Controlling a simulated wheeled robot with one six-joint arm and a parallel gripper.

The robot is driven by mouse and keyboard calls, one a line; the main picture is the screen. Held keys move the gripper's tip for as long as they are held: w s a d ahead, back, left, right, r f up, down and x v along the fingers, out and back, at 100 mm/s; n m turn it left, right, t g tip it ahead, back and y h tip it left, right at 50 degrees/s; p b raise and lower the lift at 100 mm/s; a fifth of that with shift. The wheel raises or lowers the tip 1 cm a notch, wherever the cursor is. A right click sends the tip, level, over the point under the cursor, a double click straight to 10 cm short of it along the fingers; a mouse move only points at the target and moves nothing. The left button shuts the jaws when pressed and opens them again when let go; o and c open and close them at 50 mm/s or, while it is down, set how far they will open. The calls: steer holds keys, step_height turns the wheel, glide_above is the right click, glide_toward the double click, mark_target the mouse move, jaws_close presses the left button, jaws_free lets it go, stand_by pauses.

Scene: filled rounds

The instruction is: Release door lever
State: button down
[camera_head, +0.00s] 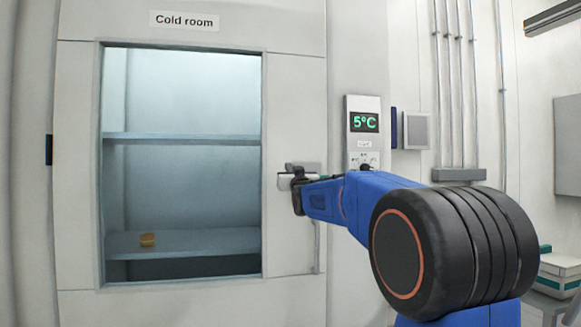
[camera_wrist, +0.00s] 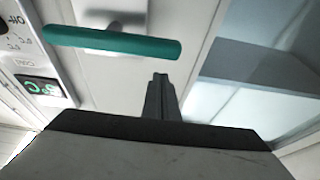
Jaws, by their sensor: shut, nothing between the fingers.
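The door lever has a teal handle (camera_wrist: 110,42) that crosses the upper left of the wrist view. It stands out from a grey plate (camera_wrist: 110,12) on the pale door. In the head view a bit of the teal handle (camera_head: 325,178) shows behind my arm, and the plate (camera_head: 283,182) sits at the door's right side. My gripper (camera_wrist: 159,76) is shut and empty, its fingertips just below the handle's right part in the wrist view, apart in the picture. In the head view my gripper (camera_head: 297,178) is in front of the plate, partly hiding the lever. The cold room door (camera_head: 293,110) looks closed.
A panel (camera_head: 362,105) reading 5°C is on the wall right of the door. The door's window (camera_head: 190,90) shows shelves and a small yellowish item (camera_head: 147,240) inside. A box (camera_head: 555,275) stands at the far right.

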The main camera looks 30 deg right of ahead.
steer(key=shift+f, duration=1.05)
steer(key=shift+f, duration=0.1)
step_height(320, 180, down, 8)
steer(key=d+n+y, duration=0.2)
steer(key=n+y, duration=0.3)
steer(key=n, duration=0.8)
steer(key=shift+s+r+n+g+y, duration=0.2)
steer(key=shift+s+n+g+y, duration=0.1)
steer(key=shift+d+f, duration=0.15)
steer(key=shift+f, duration=0.05)
